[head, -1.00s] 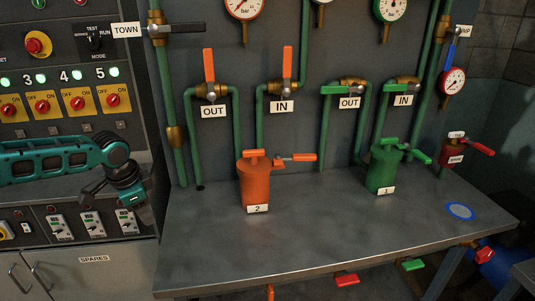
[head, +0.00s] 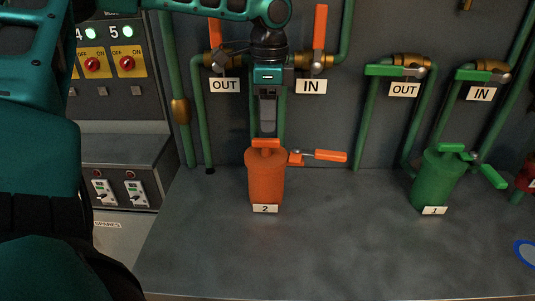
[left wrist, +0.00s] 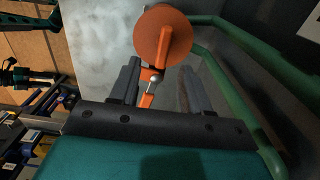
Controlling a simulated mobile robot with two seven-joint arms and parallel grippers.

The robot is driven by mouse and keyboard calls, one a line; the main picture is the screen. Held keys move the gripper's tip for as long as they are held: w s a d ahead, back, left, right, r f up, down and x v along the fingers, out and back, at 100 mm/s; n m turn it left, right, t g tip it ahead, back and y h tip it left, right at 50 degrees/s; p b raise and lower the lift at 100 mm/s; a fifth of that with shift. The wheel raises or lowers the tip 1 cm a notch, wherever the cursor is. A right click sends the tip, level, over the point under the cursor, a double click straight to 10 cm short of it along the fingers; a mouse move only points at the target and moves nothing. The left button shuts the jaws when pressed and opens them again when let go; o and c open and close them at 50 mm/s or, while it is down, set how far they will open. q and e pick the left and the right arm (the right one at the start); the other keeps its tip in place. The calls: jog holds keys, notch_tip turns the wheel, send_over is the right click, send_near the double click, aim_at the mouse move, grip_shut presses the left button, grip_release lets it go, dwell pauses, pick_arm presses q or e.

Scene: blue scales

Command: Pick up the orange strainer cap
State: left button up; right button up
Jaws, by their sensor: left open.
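The orange strainer (head: 265,182) labelled 2 stands upright on the metal bench. Its cap (head: 265,151) is on top, with a raised bar handle. In the left wrist view the round cap (left wrist: 148,38) is at the top, just beyond the fingertips, with its bar across it. My left gripper (head: 267,132) points down directly above the cap, open and empty. In the left wrist view its fingers (left wrist: 160,75) are apart, with an orange lever and its metal joint showing between them. I cannot tell whether the fingertips touch the cap handle. My right gripper is not in view.
An orange valve lever (head: 325,155) sticks out right of the strainer. Green pipes and orange upright levers (head: 320,27) stand close behind. A green strainer (head: 437,180) labelled 1 stands to the right. The bench (head: 330,245) in front is clear.

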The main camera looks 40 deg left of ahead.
aim_at(266, 139)
pick_arm(q)
jog(key=f, duration=0.7)
jog(key=shift+a+f+b, duration=0.2)
jog(key=shift+a+b, duration=0.15)
jog(key=shift+b, duration=0.05)
jog(key=shift+c, duration=0.3)
grip_shut()
jog(key=shift+r, duration=0.1)
